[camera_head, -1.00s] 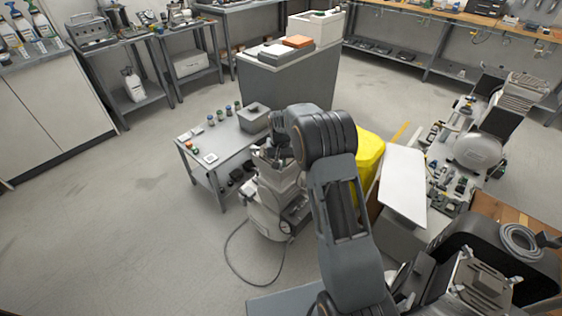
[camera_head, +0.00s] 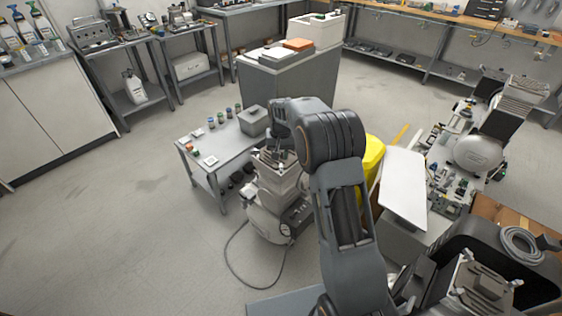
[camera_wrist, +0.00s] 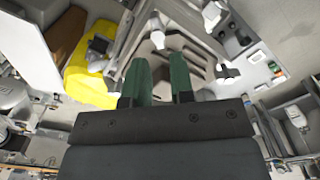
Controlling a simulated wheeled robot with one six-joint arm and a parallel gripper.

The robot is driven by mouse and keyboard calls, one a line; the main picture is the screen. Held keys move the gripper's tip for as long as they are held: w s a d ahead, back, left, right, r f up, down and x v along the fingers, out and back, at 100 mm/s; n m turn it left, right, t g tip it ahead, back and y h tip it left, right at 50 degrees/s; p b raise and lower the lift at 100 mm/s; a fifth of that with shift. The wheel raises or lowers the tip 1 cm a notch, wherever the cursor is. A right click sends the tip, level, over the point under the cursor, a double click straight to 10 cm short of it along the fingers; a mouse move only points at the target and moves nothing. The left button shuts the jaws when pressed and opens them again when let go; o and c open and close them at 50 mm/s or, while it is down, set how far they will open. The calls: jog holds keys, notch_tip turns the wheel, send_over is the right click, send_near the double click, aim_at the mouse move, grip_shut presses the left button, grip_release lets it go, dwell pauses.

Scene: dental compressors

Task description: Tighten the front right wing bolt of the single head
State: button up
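The single-head compressor (camera_head: 272,212) stands on the floor beside the small grey table, with its ribbed head on top. My gripper (camera_wrist: 158,75) is above this head, its two green fingers apart with nothing visible between them. The wrist view shows the grey head (camera_wrist: 190,45) behind and beyond the fingers. One pale wing bolt (camera_wrist: 156,28) shows above the fingers, and another pale wing bolt (camera_wrist: 228,72) shows to their right. Neither is between the fingers. I cannot tell which is the front right one. The fingers and gripper body hide part of the head.
The small grey table (camera_head: 207,173) with jars and a grey box (camera_head: 254,121) is left of the compressor. A yellow object (camera_head: 373,160) and a white panel (camera_head: 404,188) are close on the right. A cable (camera_head: 229,262) lies on the floor. The left floor is clear.

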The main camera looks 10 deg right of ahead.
aim_at(281, 165)
notch_tip(281, 165, up, 9)
dwell(0.3)
jog(key=shift+w+f, duration=0.1)
dwell(0.4)
jog(key=s+r+n+t+p, duration=0.1)
jog(key=s+r+p, duration=0.2)
jog(key=s, duration=1.1)
jog(key=s+r+n+t+p, duration=0.1)
jog(key=s+r+p, duration=0.3)
jog(key=s, duration=1.1)
notch_tip(281, 165, up, 3)
jog(key=shift+s+n+t, duration=0.2)
jog(key=shift+n+t, duration=0.1)
jog(key=shift+t, duration=0.5)
jog(key=shift+o, duration=0.4)
jog(key=shift+a, duration=0.1)
